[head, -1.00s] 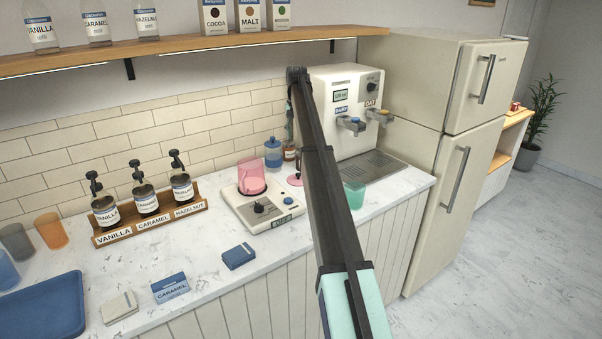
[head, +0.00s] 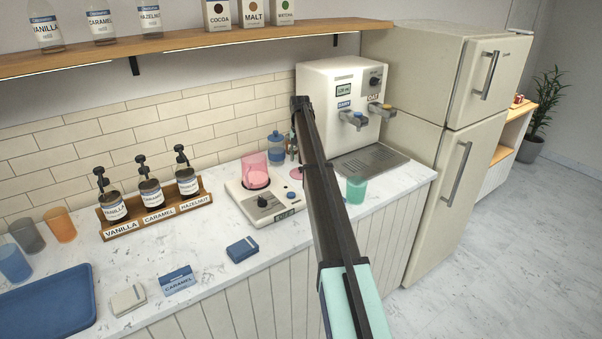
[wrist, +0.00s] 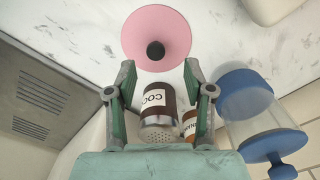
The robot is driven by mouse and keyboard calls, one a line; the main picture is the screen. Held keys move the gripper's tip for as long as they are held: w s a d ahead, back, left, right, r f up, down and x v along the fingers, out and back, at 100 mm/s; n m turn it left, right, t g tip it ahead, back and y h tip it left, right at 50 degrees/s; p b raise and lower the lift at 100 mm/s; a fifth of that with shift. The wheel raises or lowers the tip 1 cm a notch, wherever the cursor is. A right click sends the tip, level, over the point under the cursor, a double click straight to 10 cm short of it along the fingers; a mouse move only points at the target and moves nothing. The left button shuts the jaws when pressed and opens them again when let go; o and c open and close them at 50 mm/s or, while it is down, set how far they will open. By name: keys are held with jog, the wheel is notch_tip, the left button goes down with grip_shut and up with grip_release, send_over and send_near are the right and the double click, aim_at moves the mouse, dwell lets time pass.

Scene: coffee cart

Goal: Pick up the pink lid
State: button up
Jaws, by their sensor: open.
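The pink lid (wrist: 155,25) lies on the marble counter, a round flat disc with a black knob (wrist: 155,51). In the head view only part of the lid (head: 296,176) shows beside my arm. My gripper (wrist: 160,67) is open in the wrist view, its fingertips just short of the lid, with the knob lined up between them and nothing held. In the head view my arm hides most of the gripper.
A dark cocoa shaker (wrist: 158,105) and a second, brown shaker (wrist: 189,124) stand near the fingers. A blue-lidded jar (wrist: 250,110) is close on the right. The blender base with its pink jug (head: 255,172), a teal cup (head: 356,189) and the drink dispenser (head: 340,85) surround the spot.

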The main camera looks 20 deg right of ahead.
aim_at(301, 167)
jog(key=f+p, duration=0.1)
jog(key=f, duration=0.1)
jog(key=f+p, duration=0.1)
jog(key=f, duration=0.2)
jog(key=shift+s+d, duration=0.15)
jog(key=shift+s, duration=0.05)
grip_shut()
